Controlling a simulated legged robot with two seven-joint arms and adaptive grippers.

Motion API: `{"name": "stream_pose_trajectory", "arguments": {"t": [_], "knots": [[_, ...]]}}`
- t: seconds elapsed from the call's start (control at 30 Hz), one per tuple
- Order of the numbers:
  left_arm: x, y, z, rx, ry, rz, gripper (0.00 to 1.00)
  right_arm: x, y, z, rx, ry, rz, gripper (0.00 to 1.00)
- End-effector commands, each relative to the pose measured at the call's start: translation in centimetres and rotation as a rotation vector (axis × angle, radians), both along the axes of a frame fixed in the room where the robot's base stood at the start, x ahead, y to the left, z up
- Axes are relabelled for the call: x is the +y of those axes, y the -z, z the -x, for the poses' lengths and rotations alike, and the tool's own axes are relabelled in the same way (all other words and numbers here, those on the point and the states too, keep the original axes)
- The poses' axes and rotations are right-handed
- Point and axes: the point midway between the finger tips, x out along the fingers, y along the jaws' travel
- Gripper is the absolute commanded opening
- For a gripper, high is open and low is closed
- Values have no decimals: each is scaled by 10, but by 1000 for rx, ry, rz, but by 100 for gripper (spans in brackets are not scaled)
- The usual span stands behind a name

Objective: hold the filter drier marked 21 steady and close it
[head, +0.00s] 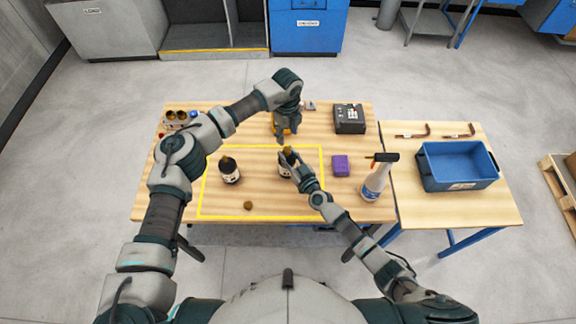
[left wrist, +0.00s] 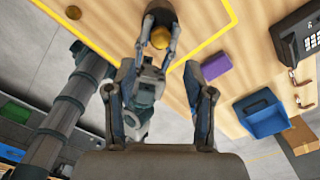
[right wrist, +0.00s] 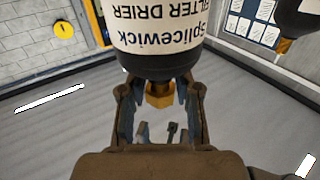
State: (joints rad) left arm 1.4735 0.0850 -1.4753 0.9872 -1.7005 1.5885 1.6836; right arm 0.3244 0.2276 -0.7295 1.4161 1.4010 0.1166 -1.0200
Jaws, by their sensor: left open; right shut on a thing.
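A dark filter drier with a cream label (head: 286,168) stands in the yellow outline with a brass piece at its top. My right gripper (head: 289,152) is shut around its upper end. The right wrist view shows its label (right wrist: 160,35) and brass fitting (right wrist: 160,95) between the fingers; no number is readable. My left gripper (head: 286,138) is open and empty just behind and above it; it also shows open in the left wrist view (left wrist: 165,95). A second filter drier (head: 230,171) stands to the left. A small round brown cap-like piece (head: 248,205) lies in front.
The wooden table (head: 150,205) carries a purple box (head: 340,165), a spray bottle (head: 376,182), a dark device (head: 349,118) and a yellow item behind my left gripper. A blue bin (head: 458,168) stands on the right table. The outline's front right is clear.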

Motion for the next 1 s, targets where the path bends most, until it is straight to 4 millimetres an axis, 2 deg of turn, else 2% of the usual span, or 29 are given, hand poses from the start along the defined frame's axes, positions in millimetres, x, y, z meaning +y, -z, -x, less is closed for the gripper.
{"name": "stream_pose_trajectory", "arguments": {"t": [0.03,0.17,0.4,0.6,0.77,1.0], "knots": [[0,2,0,0,0,0,53,-1,16,5,25,-5,14,0],[0,11,0,1,0,0,53,-1,16,5,25,-5,14,0],[0,48,1,4,1,-1,53,-1,16,5,25,-5,14,0],[0,73,0,1,1,-1,53,-1,16,5,25,-5,14,0],[0,80,0,-1,1,1,53,-1,16,5,25,-5,14,0],[0,81,0,-1,2,0,53,-1,16,5,25,-5,14,0]]}}
